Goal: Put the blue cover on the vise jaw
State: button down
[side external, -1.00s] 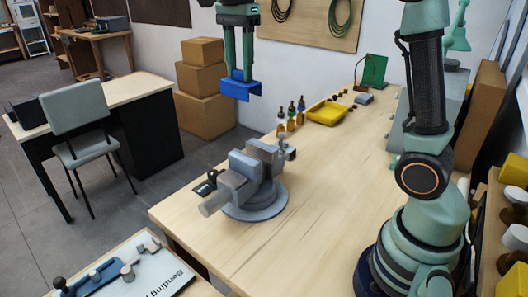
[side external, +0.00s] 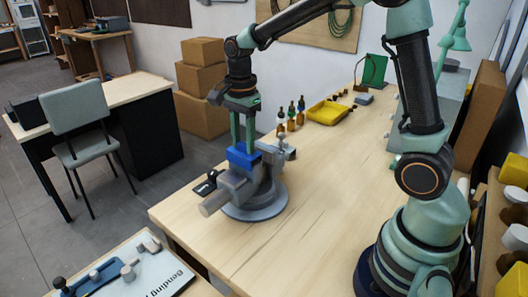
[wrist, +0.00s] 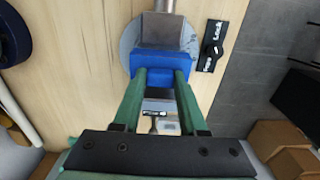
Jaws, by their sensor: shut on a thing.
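The blue cover (side external: 241,156) is between the fingers of my gripper (side external: 243,146), which is shut on it. It is at the top of one jaw of the grey vise (side external: 255,211), on the workbench. In the wrist view, the blue cover (wrist: 161,67) lies across the vise's jaw block (wrist: 162,33), with my gripper's green fingers (wrist: 162,78) at its near edge. I cannot tell whether the cover is fully seated. The jaw under the cover is mostly hidden.
A black plate with a lever (wrist: 212,46) lies beside the vise. Several small bottles (side external: 291,117) and a yellow tray (side external: 327,111) stand farther back. The bench top (side external: 325,190) right of the vise is clear.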

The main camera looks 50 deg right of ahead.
aim_at(244, 143)
jog(key=shift+f, duration=0.55)
jog(key=shift+f, duration=0.15)
jog(key=shift+c, duration=2.2)
grip_release()
notch_tip(244, 143, up, 12)
jog(key=s+f+n+t, duration=0.2)
jog(key=s+n+t, duration=0.3)
jog(key=s+n, duration=0.8)
jog(key=n, duration=0.5)
jog(key=shift+a+f+t, duration=0.2)
jog(key=shift+a+t, duration=0.1)
jog(key=shift+a, duration=0.1)
